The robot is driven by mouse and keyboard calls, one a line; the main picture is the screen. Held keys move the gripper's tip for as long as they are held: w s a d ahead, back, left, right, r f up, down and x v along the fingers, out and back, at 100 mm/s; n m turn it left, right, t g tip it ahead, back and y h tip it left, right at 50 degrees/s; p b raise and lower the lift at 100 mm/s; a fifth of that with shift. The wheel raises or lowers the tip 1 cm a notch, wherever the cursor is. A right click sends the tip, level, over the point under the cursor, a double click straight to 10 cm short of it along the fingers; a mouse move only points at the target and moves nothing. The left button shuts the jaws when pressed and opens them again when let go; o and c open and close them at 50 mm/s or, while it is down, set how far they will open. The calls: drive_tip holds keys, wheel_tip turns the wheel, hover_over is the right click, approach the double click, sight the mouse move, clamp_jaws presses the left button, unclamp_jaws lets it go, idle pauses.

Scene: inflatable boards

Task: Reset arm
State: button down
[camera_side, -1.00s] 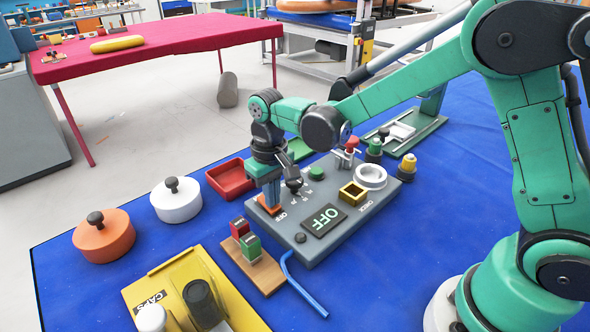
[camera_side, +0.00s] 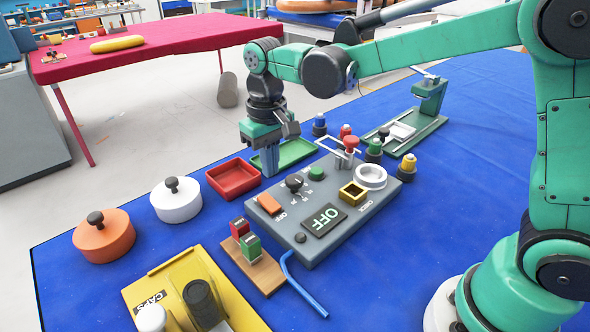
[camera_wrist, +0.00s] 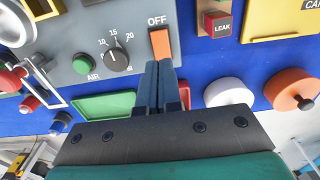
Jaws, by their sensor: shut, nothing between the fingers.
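My gripper (camera_side: 271,163) is shut and empty. In the side view it hangs above the back edge of the grey control panel (camera_side: 350,225), between the red tray and the green tray. In the wrist view the closed fingers (camera_wrist: 159,68) point at the orange switch (camera_wrist: 160,43), which is marked OFF. The switch also shows in the side view (camera_side: 269,204), clear of the fingers. The panel also carries a black dial (camera_side: 294,183), a green button (camera_side: 316,173), a dark OFF display (camera_side: 324,219), a yellow square socket (camera_side: 353,193) and a white ring (camera_side: 370,177).
A red tray (camera_side: 233,177) and a green tray (camera_side: 284,155) lie behind the panel. White (camera_side: 177,202) and orange (camera_side: 104,238) lidded pots stand at left. A yellow caps box (camera_side: 188,290) and a blue bent rod (camera_side: 303,288) are in front. Blue mat (camera_side: 470,125) is free at right.

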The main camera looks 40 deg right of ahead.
drive_tip(key=s+d+r+t, duration=0.2)
drive_tip(key=s+d+t, duration=0.4)
drive_tip(key=s, duration=0.4)
drive_tip(key=shift+r+t, duration=0.2)
drive_tip(key=shift+t, duration=0.3)
drive_tip(key=shift+d, duration=0.1)
idle(0.4)
